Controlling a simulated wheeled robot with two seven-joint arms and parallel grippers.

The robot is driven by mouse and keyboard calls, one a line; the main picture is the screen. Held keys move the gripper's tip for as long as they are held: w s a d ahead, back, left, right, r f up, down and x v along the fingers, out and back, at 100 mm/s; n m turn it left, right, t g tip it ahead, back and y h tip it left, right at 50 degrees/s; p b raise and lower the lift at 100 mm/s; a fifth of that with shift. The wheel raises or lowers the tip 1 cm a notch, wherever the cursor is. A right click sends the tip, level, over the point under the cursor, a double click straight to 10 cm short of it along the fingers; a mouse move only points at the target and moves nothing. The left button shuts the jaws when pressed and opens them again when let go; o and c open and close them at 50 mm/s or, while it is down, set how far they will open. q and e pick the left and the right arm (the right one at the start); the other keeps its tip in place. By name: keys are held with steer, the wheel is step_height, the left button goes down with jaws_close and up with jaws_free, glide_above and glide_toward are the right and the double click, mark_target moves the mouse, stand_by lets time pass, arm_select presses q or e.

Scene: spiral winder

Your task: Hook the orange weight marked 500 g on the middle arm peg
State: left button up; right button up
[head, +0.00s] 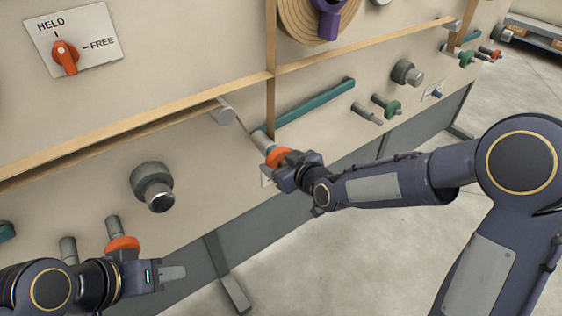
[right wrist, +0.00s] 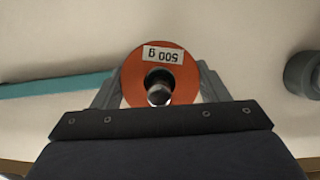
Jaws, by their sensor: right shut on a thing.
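The orange ring weight (head: 278,157) is between the fingers of my right gripper (head: 284,163), which is shut on it. Its white label reads 500 g, upside down, in the right wrist view (right wrist: 135,85). A grey metal peg (head: 262,140) at the lower end of the middle teal arm (head: 305,107) lines up with the ring. The peg's round tip (right wrist: 158,96) shows inside the ring's hole; how far it goes in I cannot tell. My left gripper (head: 172,274) is at the lower left, beside another orange ring (head: 122,244); its finger gap is unclear.
The orange HELD/FREE switch (head: 65,57) points to HELD. A dark knob with a metal end (head: 153,187) sticks out left of the peg. The floor (head: 330,265) before the panel is clear.

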steer(key=shift+f, duration=0.25)
steer(key=o, duration=1.8)
steer(key=s+d+r+m+g+h, duration=0.1)
steer(key=s+d+r+m+h, duration=0.15)
steer(key=s+d, duration=0.6)
steer(key=s+d+r+m+g+h, duration=0.1)
steer(key=s+d+r+m, duration=0.2)
steer(key=s+d, duration=0.55)
steer(key=s+d+f+m+g, duration=0.1)
steer(key=s+d+m+g, duration=0.1)
steer(key=s, duration=0.5)
steer(key=s+d+f+m+g, duration=0.1)
steer(key=s+d+m+g, duration=0.1)
steer(key=s, duration=0.5)
step_height(320, 180, up, 21)
steer(key=p, duration=2.1)
steer(key=shift+w+f, duration=0.2)
steer(key=shift+w, duration=0.1)
